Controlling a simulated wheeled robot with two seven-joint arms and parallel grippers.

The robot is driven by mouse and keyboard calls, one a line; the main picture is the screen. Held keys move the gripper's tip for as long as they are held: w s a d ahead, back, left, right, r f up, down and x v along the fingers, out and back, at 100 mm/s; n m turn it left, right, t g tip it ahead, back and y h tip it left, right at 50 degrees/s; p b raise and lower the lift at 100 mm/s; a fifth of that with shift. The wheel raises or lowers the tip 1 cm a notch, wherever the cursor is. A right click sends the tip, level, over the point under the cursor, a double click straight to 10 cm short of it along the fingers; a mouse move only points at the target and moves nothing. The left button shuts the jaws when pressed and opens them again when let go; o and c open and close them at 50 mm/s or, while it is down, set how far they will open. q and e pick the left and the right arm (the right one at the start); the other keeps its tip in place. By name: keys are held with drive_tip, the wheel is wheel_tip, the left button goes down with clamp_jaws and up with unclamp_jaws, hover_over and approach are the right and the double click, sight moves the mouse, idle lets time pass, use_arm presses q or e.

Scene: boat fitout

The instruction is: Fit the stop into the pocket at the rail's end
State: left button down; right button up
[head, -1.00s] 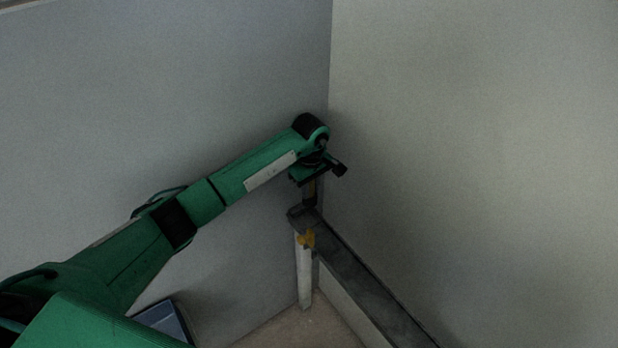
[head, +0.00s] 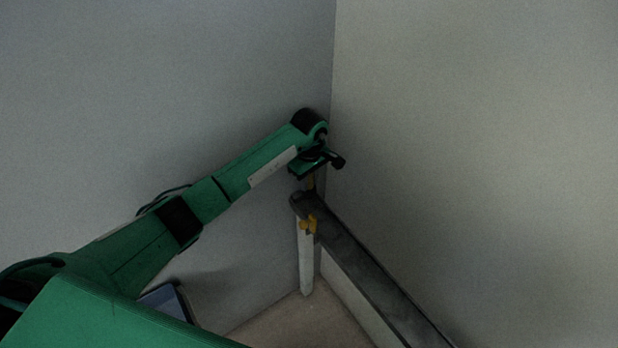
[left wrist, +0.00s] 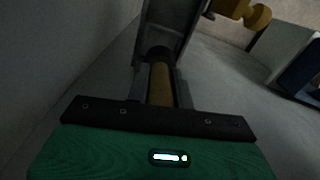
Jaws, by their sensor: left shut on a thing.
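The stop (left wrist: 161,86) is a yellow-brown cylinder between the fingers of my left gripper (left wrist: 160,92), which is shut on it. In the head view the left gripper (head: 311,182) points down just above the near-corner end of the rail (head: 362,262), with a little yellow of the stop (head: 310,183) showing. The rail is a long dark channel that also shows in the left wrist view (left wrist: 176,15). A dark round spot (left wrist: 158,54) lies at the stop's far end; I cannot tell whether it is the pocket or whether the stop touches it. My right gripper is not in view.
A white post (head: 305,265) with a yellow fitting (head: 308,225) stands under the rail's end. Two walls meet in a corner close behind the gripper. A dark blue box-like thing (head: 168,302) is at lower left.

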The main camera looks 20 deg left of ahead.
sight(309, 191)
use_arm(q)
drive_tip(key=shift+f, duration=0.8)
drive_tip(key=shift+f+b, duration=1.45)
drive_tip(key=shift+b, duration=0.2)
drive_tip(key=shift+f+b, duration=0.35)
drive_tip(key=shift+f, duration=0.15)
drive_tip(key=c, duration=1.2)
unclamp_jaws()
drive_tip(key=shift+c, duration=0.2)
drive_tip(key=shift+o, duration=0.5)
